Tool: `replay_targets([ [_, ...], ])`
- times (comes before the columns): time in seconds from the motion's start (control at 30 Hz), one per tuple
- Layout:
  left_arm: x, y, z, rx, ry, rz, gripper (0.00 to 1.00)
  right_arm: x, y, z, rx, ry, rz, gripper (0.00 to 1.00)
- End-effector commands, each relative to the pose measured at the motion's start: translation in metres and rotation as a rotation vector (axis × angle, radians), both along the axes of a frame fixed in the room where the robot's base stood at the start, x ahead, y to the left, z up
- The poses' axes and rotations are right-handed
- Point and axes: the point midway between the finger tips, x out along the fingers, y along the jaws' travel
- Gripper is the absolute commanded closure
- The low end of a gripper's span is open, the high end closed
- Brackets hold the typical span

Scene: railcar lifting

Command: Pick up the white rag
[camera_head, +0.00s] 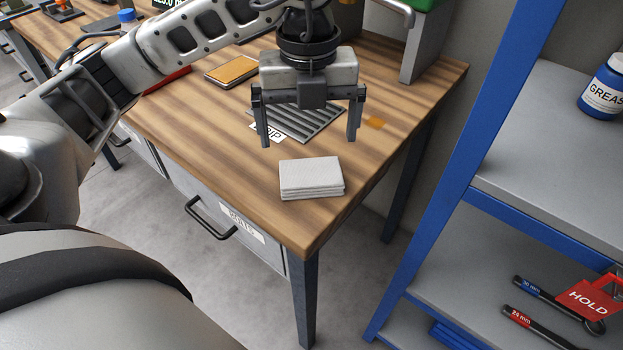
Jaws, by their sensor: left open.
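The white rag (311,177) lies folded in a flat stack on the wooden workbench (215,128), near its front right corner. My left gripper (308,143) is open and empty, pointing down. Its two fingers are spread wide, and in the picture they sit just above and behind the rag, apart from it. The rag is fully in view. My right gripper is not in view.
A dark ribbed tray (312,122) with a partly hidden label lies behind my gripper. An orange-topped box (232,70) lies farther back. A blue shelf unit (437,180) with a grease jar (605,90) and wrenches stands at the right.

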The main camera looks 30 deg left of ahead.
Motion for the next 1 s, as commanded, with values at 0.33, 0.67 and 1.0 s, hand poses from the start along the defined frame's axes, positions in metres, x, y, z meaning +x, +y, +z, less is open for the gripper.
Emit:
replay_targets([
  [0.33, 0.0, -0.001, -0.033, -0.001, 0.002, -0.001, 0.0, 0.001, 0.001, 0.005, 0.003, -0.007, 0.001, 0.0],
  [0.67, 0.002, -0.002, -0.076, -0.001, 0.002, -0.002, 0.0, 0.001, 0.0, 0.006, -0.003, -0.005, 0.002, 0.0],
  [1.0, 0.002, -0.002, -0.079, -0.002, -0.002, -0.002, 0.22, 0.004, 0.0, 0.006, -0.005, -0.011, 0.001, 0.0],
])
